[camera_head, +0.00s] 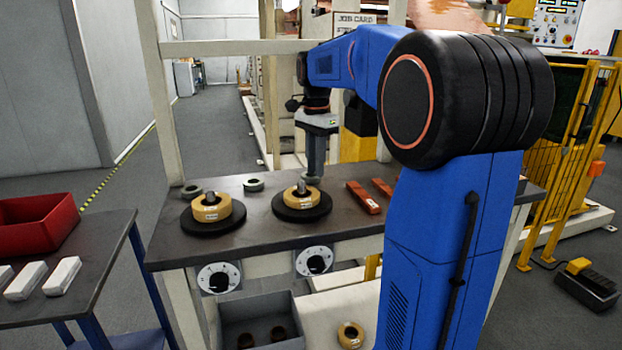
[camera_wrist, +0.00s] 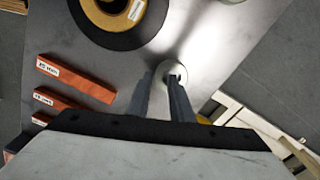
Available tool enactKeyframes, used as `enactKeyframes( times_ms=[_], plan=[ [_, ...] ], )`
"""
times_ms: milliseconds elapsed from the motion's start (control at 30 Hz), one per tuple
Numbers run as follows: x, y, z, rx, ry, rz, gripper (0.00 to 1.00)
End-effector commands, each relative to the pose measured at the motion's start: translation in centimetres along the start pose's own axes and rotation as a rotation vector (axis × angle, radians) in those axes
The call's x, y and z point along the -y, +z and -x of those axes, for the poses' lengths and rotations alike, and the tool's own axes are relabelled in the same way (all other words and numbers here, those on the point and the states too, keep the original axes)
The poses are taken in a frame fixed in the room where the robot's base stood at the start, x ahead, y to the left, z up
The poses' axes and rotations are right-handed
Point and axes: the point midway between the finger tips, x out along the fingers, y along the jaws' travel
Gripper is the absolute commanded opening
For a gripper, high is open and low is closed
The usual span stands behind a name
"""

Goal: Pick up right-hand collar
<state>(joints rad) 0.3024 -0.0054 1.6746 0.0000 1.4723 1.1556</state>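Several grey-green ring collars sit along the back of the dark bench. The right-hand collar (camera_head: 311,180) is behind the right spindle, under my gripper (camera_head: 316,170). In the wrist view the collar (camera_wrist: 184,71) lies flat on the bench at the fingertips. My gripper (camera_wrist: 162,80) points down with its fingers apart. The right finger overlaps the collar in the picture and the left finger is to its left. I cannot tell whether either finger touches it. The middle collar (camera_head: 254,185) and the left collar (camera_head: 191,191) stand free, away from the gripper.
Two black discs with tan rolls on spindles stand in front, the right roll (camera_head: 302,197) close to the gripper and the left roll (camera_head: 211,208) farther off. Labelled copper-red bars (camera_head: 362,197) lie right of the gripper. A red bin (camera_head: 38,228) sits on the left table.

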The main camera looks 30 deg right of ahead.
Motion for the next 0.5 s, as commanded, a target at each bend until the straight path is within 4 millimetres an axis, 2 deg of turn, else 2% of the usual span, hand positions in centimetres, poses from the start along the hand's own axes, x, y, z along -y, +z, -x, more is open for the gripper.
enactKeyframes(
  times_ms=[200, 433, 467, 500],
  plan=[
    [0.0, 0.0, -2.0, 0.0, 0.001, 0.0, 0.2],
    [0.0, 0.0, -2.1, 0.0, 0.0, 0.0, 0.2],
    [0.0, 0.0, -2.1, 0.0, 0.0, 0.0, 0.17],
    [0.0, 0.0, -2.1, 0.0, 0.0, 0.0, 0.08]
  ],
)
